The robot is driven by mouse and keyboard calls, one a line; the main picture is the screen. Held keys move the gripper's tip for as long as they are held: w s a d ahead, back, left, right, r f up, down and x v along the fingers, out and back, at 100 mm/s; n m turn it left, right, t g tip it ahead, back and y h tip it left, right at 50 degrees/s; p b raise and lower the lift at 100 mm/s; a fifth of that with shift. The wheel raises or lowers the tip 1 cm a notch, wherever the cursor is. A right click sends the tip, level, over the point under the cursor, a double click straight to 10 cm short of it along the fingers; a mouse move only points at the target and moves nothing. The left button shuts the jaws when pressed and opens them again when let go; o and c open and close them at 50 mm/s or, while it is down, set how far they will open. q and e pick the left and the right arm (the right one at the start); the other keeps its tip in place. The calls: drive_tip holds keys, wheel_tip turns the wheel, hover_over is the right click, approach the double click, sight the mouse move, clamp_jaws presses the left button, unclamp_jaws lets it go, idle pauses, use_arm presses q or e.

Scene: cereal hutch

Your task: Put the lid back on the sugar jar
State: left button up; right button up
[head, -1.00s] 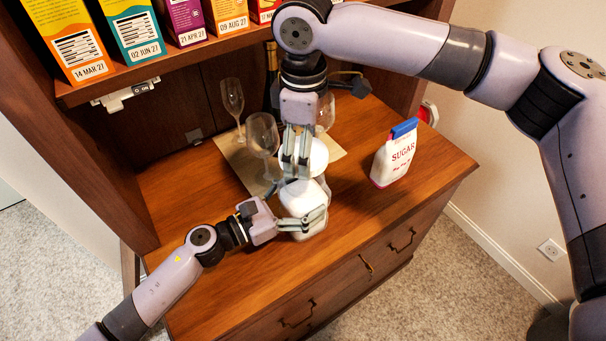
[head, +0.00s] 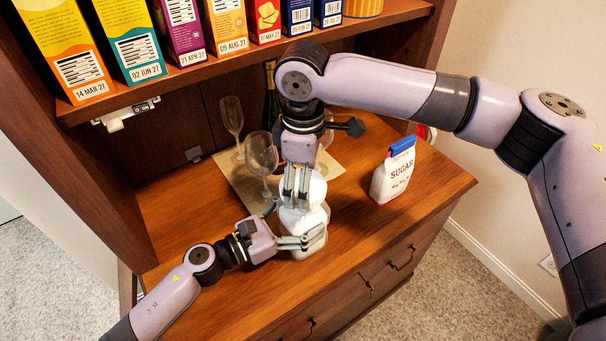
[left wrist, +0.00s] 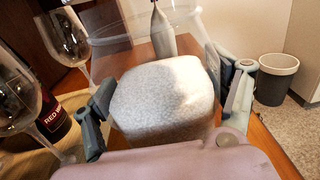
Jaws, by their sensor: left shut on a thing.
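The sugar jar (head: 304,243) is a pale rounded jar on the wooden counter. It also shows, speckled white, in the left wrist view (left wrist: 165,95). My left gripper (head: 303,238) is shut on the jar from the side, with a finger on each side of it. The white rounded lid (head: 317,188) is at the top of the jar. My right gripper (head: 296,204) comes down from above with its fingers close together at the lid, hiding part of it. Whether the lid is seated or slightly above the rim I cannot tell.
A sugar bag (head: 393,178) with a blue clip stands to the right. Wine glasses (head: 262,153) and a dark bottle (head: 271,95) stand behind on a light mat (head: 236,178). A shelf of boxes (head: 180,78) overhangs the back. The counter's front right is clear.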

drive_tip(key=shift+f, duration=0.35)
drive_tip(key=shift+f, duration=0.6)
idle(0.3)
